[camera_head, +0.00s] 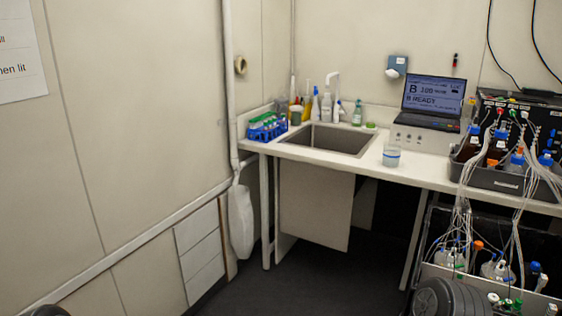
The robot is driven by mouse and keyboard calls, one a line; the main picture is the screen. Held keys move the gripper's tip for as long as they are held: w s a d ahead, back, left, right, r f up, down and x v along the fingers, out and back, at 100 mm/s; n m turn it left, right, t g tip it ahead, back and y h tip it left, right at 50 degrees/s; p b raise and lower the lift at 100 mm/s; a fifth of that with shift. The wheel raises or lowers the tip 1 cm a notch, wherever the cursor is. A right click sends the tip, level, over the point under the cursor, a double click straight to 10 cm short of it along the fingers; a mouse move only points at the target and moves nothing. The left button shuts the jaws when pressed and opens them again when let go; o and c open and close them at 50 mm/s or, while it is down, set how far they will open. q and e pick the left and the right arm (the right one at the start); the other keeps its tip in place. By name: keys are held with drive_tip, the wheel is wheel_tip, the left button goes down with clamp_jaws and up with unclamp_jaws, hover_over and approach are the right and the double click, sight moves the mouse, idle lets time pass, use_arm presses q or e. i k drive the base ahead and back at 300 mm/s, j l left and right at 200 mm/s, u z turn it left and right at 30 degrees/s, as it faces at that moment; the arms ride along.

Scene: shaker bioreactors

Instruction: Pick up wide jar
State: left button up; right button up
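A short, wide clear jar (391,156) with a bluish band stands upright on the white counter (430,172), to the right of the sink and near the front edge. It is the only thing in view that looks like a wide jar. It stands apart from the things around it. Neither of my grippers shows in the head view. Dark rounded parts, probably of my arms, show at the bottom left corner and at the bottom right.
A sink (325,142) lies left of the jar, with several bottles behind it and a blue tube rack (267,128) further left. A laptop (431,101) stands behind the jar. A dark tray (487,176) with tubed bottles stands to the right. The floor in front is partly clear.

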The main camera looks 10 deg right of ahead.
sight(392, 153)
drive_tip(key=i+j+z, duration=0.1)
drive_tip(key=i+z, duration=0.4)
drive_tip(key=i+j+z, duration=0.2)
drive_tip(key=z, duration=0.3)
drive_tip(key=i+j+z, duration=0.35)
drive_tip(key=z, duration=0.15)
drive_tip(key=i+j+z, duration=0.2)
drive_tip(key=j+z, duration=0.3)
drive_tip(key=i+j+z, duration=0.1)
drive_tip(key=j+z, duration=0.4)
drive_tip(key=j, duration=0.15)
drive_tip(key=j+z, duration=0.5)
drive_tip(key=i+j, duration=0.05)
